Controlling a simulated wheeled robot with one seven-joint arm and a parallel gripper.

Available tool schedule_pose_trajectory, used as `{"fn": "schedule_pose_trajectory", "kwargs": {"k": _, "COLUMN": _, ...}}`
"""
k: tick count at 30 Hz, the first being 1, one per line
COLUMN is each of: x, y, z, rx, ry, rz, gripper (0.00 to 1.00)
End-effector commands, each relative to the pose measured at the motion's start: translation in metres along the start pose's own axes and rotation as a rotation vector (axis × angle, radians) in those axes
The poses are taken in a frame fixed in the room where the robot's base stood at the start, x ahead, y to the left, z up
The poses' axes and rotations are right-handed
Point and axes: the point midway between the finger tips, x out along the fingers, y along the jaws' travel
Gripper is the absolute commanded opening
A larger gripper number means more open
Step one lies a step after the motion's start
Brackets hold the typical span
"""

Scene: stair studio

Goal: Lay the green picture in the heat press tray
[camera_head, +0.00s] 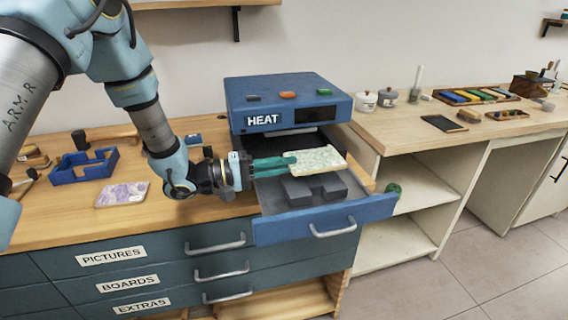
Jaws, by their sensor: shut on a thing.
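The green picture (318,160) is a flat pale-green patterned panel, held roughly level. My gripper (290,161) is shut on its left edge with teal fingers. The picture is above the open heat press tray (335,213), a blue-fronted drawer pulled out below the press. Two dark grey blocks in the tray show below the picture. The blue heat press (285,103) marked HEAT stands on the wooden counter behind. The picture hides part of the tray's back; whether it touches anything below cannot be told.
A purple picture (122,194) and a blue frame-like holder (84,166) lie on the counter at left. A mallet (100,137) lies behind them. At right, small pots (367,101), a dark book (444,123) and a tray of coloured bars (476,96) stand on a lighter counter.

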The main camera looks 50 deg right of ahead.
Motion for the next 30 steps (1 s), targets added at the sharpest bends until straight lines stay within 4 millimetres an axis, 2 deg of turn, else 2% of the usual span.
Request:
{"fn": "schedule_pose_trajectory", "kwargs": {"k": 1, "x": 0.0, "y": -0.01, "z": 0.0, "rx": 0.0, "ry": -0.001, "rz": 0.001, "gripper": 0.0}}
{"fn": "schedule_pose_trajectory", "kwargs": {"k": 13, "x": 0.0, "y": -0.044, "z": 0.0, "rx": 0.0, "ry": 0.0, "rz": 0.0, "gripper": 0.0}}
{"fn": "schedule_pose_trajectory", "kwargs": {"k": 30, "x": -0.001, "y": -0.056, "z": 0.001, "rx": -0.006, "ry": 0.0, "rz": -0.01, "gripper": 0.0}}
